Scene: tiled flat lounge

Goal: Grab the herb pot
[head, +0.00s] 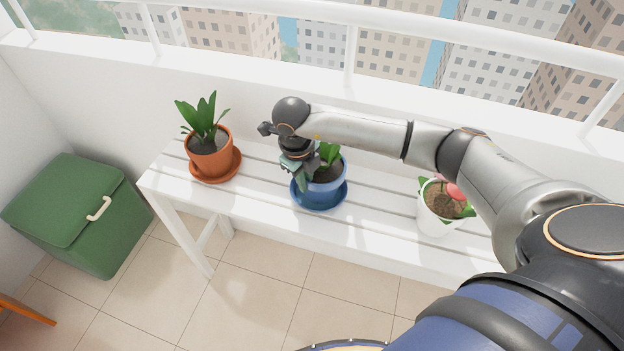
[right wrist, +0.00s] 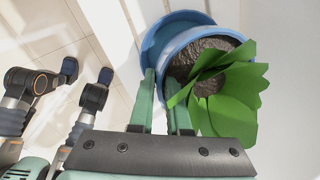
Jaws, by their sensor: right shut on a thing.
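The herb pot appears to be the blue pot (head: 335,183) with green leaves and dark soil, in the middle of the white slatted bench. It sits in a blue saucer (head: 318,205). My right gripper (head: 298,172) reaches down at the pot's left side. In the right wrist view, its two green fingers (right wrist: 161,78) are shut on the rim of the blue pot (right wrist: 170,58), one on each side of the wall. The saucer (right wrist: 155,35) shows beyond the pot. The arm and gripper hide part of the pot in the head view. My left gripper is not in view.
A terracotta pot (head: 210,160) with a leafy plant stands left on the bench (head: 265,188). A white pot (head: 435,215) with a pink flower stands right, partly under my arm. A green box (head: 70,215) is on the floor at left. A railing (head: 350,55) runs behind.

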